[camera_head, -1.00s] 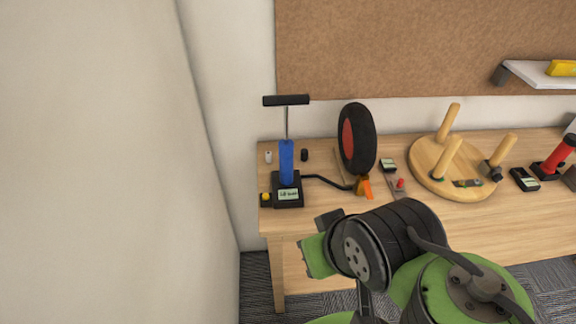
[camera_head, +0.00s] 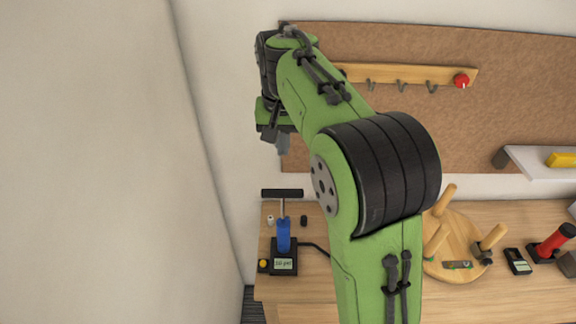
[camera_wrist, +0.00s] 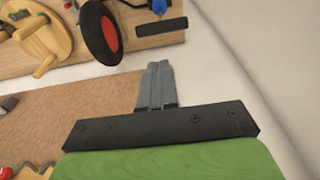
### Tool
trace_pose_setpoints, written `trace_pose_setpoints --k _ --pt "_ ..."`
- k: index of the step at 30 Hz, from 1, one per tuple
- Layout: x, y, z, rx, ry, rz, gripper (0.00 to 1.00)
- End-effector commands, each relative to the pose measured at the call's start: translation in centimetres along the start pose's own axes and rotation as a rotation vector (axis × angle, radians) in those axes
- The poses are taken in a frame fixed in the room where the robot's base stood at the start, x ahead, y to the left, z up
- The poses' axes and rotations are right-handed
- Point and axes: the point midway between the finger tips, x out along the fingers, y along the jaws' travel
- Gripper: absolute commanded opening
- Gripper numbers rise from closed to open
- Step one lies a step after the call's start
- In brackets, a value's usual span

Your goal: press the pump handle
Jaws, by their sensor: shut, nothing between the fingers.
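The pump stands upright on the wooden table, with a blue barrel (camera_head: 284,236), a black base with a small display (camera_head: 284,263) and a black T-shaped handle (camera_head: 282,193) raised on a short visible rod. My gripper (camera_head: 283,145) is above the handle in the head view, apart from it. In the wrist view my gripper (camera_wrist: 158,66) has its grey fingers together and empty. There the black pump handle (camera_wrist: 162,26) lies just beyond the fingertips, with the blue barrel (camera_wrist: 159,6) behind it.
A wheel with a red hub (camera_wrist: 98,29) stands beside the pump; my arm hides it in the head view. A round wooden stool top with legs (camera_head: 452,246) lies to the right. A pegboard rail with hooks (camera_head: 405,74) and a shelf (camera_head: 540,163) are on the wall.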

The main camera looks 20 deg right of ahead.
Motion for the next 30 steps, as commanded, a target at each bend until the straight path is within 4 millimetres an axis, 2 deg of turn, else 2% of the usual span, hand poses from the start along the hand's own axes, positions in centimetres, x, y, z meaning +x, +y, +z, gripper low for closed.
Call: trace_pose_setpoints --k 7,10,24,30 --pt "0.5 0.0 0.1 -0.001 0.001 -0.001 0.00" --pt "1.4 0.1 0.1 -0.001 -0.001 0.000 0.00" --pt "11.3 0.1 0.2 -0.002 -0.003 0.001 0.00" --pt "13.9 0.1 0.1 -0.001 -0.001 0.000 0.00"
